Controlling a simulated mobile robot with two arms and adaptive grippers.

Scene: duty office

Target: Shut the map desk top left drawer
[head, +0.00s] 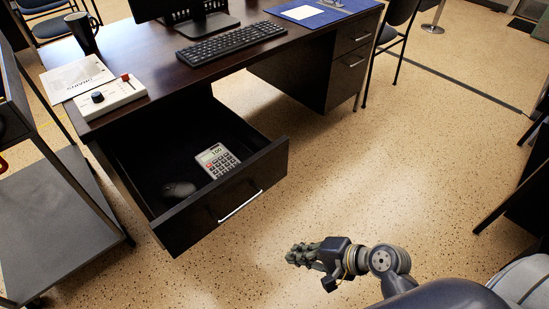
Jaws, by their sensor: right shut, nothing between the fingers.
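The map desk (180,62) is dark wood and stands across the upper left of the head view. Its top left drawer (222,204) is pulled far out toward me. A silver bar handle (240,205) is on its front. A calculator (217,160) and a dark mouse (178,189) lie inside the drawer. My right gripper (296,256) is shut and empty. It is over the floor, right of and nearer to me than the drawer front, and apart from it. My left gripper is not in view.
A grey cart (52,225) stands close to the drawer's left. A control box (110,96), papers (75,77), a mug (81,33) and a keyboard (231,44) are on the desktop. Chairs stand beyond the desk. The floor (400,150) right of the drawer is clear.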

